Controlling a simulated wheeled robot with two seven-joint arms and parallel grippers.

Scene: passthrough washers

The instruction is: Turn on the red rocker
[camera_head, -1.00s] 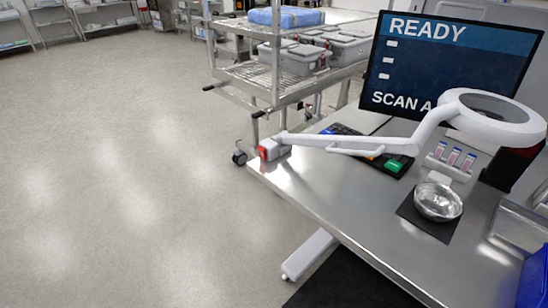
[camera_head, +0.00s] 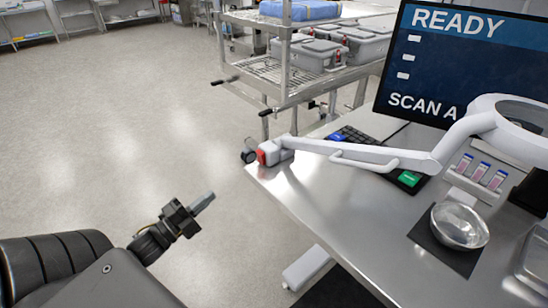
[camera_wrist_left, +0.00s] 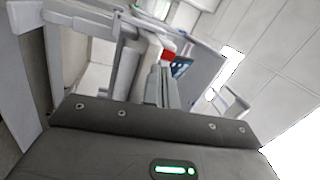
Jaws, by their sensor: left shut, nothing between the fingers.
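The red rocker (camera_head: 261,157) is on the end face of the white lamp's clamp base (camera_head: 271,150), at the near left corner of the steel table (camera_head: 330,200). Whether the rocker is on or off cannot be told. My left gripper (camera_head: 205,202) is shut and empty, over the floor to the lower left of the rocker and apart from it. In the left wrist view the shut fingers (camera_wrist_left: 160,75) show in the middle, and a red patch (camera_wrist_left: 168,55), likely the rocker, shows just beyond the tips. My right gripper is not in view.
The white lamp arm (camera_head: 365,152) reaches right across the table past a keypad with a green key (camera_head: 409,178). A metal bowl (camera_head: 459,225), vials (camera_head: 480,171) and a monitor (camera_head: 450,70) stand right. A wire cart (camera_head: 290,75) stands behind. The floor left is clear.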

